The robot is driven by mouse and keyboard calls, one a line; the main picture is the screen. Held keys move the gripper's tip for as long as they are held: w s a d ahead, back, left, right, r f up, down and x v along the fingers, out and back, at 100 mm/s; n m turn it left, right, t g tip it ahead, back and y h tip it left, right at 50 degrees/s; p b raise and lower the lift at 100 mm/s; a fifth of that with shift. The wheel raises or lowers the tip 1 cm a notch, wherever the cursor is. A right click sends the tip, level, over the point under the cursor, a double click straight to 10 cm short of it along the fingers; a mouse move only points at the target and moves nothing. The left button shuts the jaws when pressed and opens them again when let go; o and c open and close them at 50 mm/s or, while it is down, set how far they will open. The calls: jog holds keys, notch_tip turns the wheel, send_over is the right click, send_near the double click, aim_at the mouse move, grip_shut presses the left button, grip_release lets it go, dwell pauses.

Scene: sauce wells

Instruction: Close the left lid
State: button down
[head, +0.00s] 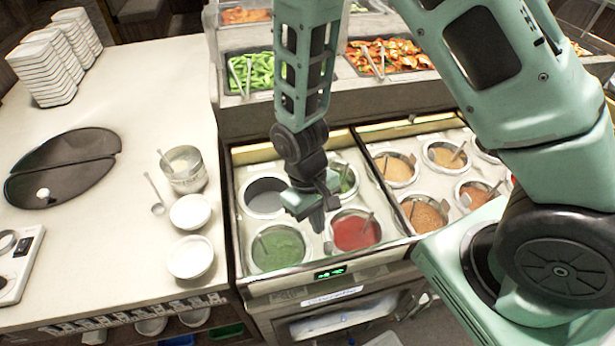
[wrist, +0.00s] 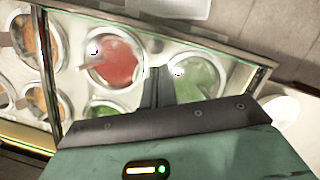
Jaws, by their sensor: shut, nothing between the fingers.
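The left sauce well unit (head: 318,250) stands in the middle of the head view. It holds a green sauce well (head: 280,250), a red sauce well (head: 352,234), a grey well (head: 263,196) and another greenish well partly behind my gripper. A pale golden strip (head: 255,154) runs along its back edge. I cannot tell whether clear glass of the left lid lies over the wells. My gripper (head: 317,222) is shut and empty, pointing down between the wells. In the wrist view its fingertips (wrist: 157,75) lie between the red well (wrist: 115,62) and the green well (wrist: 188,80).
The right well unit (head: 412,226) adjoins, partly behind my arm. Food trays with green peppers (head: 255,71) and red vegetables (head: 392,54) stand behind. On the left counter (head: 110,235) are white bowls (head: 190,257), a metal container (head: 184,172) and stacked white containers (head: 43,72).

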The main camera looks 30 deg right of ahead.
jog(key=d+b+v, duration=0.1)
jog(key=v, duration=1.2)
jog(key=shift+a+b, duration=0.4)
jog(key=shift+a, duration=0.1)
jog(key=s+a+r+n+t+b, duration=0.1)
jog(key=s+a+n+b, duration=0.1)
jog(key=s, duration=0.4)
jog(key=s+a+r+n+t+y+b, duration=0.1)
jog(key=s+a+r+n+b, duration=0.1)
jog(key=s, duration=0.5)
jog(key=shift+s+r+n+t, duration=0.2)
jog(key=shift+r+n+t, duration=0.1)
jog(key=shift+t, duration=0.1)
dwell(1.5)
